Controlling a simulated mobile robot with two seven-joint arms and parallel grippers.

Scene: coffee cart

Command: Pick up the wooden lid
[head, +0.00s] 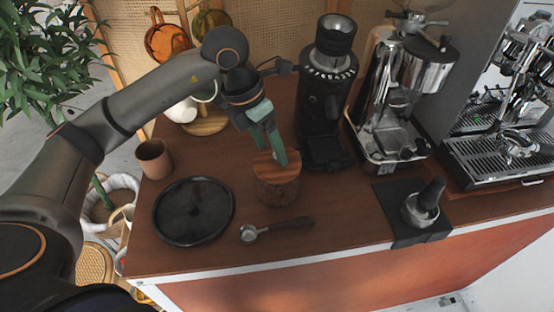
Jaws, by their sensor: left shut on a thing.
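The wooden lid (290,165) is a brown wood-grain disc at the top of a small round jar (279,190) with dark brown contents. The jar stands on the wooden counter, left of the black grinder. My left gripper (272,160) has green fingers and comes down from above onto the lid. It is shut on the lid, and its fingers hide part of it. I cannot tell whether the lid touches the jar or sits slightly above it. My right gripper is out of the picture.
A black round tray (194,236) lies left of the jar, with a brown cup (154,159) behind it. A scoop (277,229) lies in front. The black grinder (326,95) stands close behind right. A tamper on a black mat (405,235) and coffee machines are farther right.

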